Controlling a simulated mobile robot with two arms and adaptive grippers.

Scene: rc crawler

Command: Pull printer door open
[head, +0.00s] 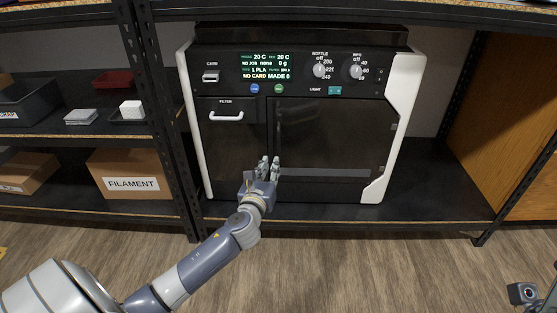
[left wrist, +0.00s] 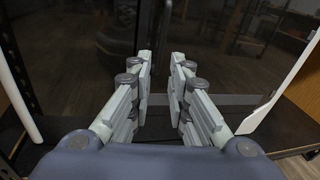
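The printer (head: 290,60) stands on the shelf, a dark box with white side panels. Its large dark door (head: 335,135) looks shut, flush with the front. A thin vertical strip (head: 273,125) runs along the door's left side; I cannot tell whether it is a handle or an edge. My left gripper (head: 269,162) is in front of the lower end of this strip. In the left wrist view its two fingers (left wrist: 161,65) are parallel with a narrow gap, and the strip (left wrist: 165,22) shows just beyond the tips. I see no clear contact. My right gripper's fingers are not seen.
A filter panel with a white handle (head: 226,116) is left of the door. Knobs and a display (head: 266,67) are above. A black shelf post (head: 165,120) stands left of the printer. A filament box (head: 130,175) sits on the left shelf. The floor in front is clear.

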